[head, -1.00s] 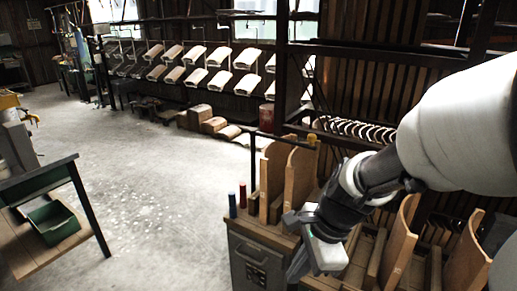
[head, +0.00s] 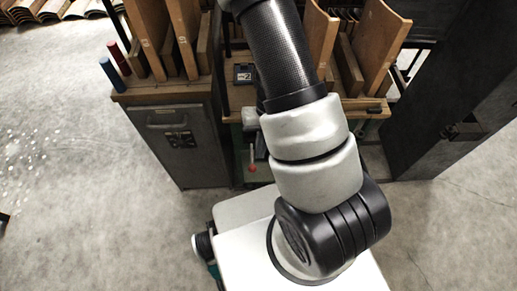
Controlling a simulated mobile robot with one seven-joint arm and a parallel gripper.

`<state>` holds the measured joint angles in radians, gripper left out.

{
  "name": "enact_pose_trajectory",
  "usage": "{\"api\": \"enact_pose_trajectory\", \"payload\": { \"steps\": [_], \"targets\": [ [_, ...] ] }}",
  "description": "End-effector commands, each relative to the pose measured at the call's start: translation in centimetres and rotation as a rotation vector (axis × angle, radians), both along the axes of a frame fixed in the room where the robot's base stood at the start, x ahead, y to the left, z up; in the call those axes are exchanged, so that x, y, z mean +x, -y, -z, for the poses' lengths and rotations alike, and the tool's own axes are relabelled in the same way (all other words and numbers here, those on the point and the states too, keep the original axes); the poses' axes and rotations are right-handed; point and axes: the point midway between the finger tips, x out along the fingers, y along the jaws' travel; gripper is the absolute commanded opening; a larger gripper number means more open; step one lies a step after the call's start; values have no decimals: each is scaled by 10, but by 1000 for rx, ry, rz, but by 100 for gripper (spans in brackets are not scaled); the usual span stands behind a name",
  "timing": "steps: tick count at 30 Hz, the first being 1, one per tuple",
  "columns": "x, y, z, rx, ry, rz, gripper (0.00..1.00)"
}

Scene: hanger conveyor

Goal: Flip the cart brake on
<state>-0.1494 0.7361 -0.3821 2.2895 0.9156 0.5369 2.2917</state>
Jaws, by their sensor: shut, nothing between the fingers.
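A small lever with a red tip (head: 252,168) hangs below the front edge of the wooden bench, beside the grey cabinet. It may be the cart brake, but I cannot tell for sure, nor whether it is on or off. My gripper is out of the picture beyond the top edge.
A grey cabinet (head: 182,146) stands left of the lever. Upright wooden boards (head: 147,30) and red and blue cylinders (head: 110,73) stand on top. A dark panel (head: 440,110) stands at right. The concrete floor (head: 60,190) at left is clear.

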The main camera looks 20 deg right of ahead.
Motion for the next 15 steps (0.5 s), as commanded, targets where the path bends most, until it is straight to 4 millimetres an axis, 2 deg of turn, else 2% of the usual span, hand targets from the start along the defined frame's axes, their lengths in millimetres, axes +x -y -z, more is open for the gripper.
{"api": "enact_pose_trajectory", "payload": {
  "steps": [1, 9, 11, 15],
  "targets": [
    [-2, -2, 16, 0, -2, 1, 0],
    [-11, -13, 73, 2, -1, -2, 0],
    [-13, -16, 84, 3, -2, -1, 0],
    [2, -15, 97, 0, 0, -5, 0]
  ]
}}
